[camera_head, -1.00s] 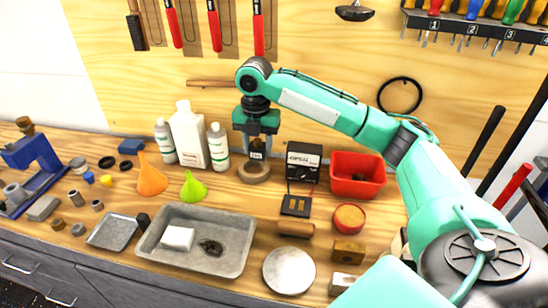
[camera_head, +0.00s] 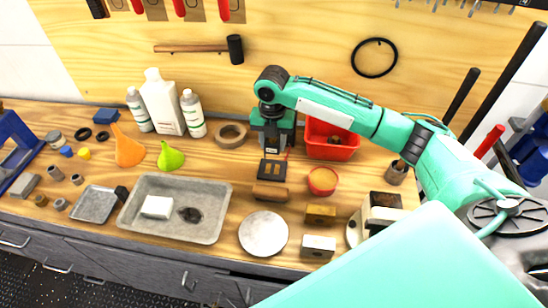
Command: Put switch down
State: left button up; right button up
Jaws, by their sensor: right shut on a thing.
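My right gripper (camera_head: 272,138) points down over the workbench, in front of the back panel. It is shut on a small dark thing, the switch (camera_head: 272,147), which shows only in part between the fingers. Just below and in front of it lies a flat black piece with orange marks (camera_head: 272,169). I cannot tell whether the switch touches anything beneath it. The gripper hides the labelled black box behind it. My left gripper is not in view.
A tape roll (camera_head: 231,135) stands left of the gripper and a red bin (camera_head: 331,150) right of it. A metal tray (camera_head: 205,225) is front left.

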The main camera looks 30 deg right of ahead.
aim_at(273, 151)
notch_tip(273, 151, down, 4)
jog(key=shift+f, duration=0.1)
jog(key=shift+f+p, duration=0.35)
jog(key=shift+f, duration=0.15)
notch_tip(273, 151, down, 3)
jog(key=shift+r, duration=0.2)
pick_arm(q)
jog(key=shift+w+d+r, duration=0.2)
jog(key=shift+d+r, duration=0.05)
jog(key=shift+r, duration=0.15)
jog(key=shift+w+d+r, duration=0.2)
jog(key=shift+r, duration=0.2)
pick_arm(e)
jog(key=shift+f, duration=0.4)
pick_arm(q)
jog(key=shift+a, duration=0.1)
pick_arm(e)
jog(key=shift+f, duration=0.15)
jog(key=o, duration=1)
jog(key=shift+f, duration=0.1)
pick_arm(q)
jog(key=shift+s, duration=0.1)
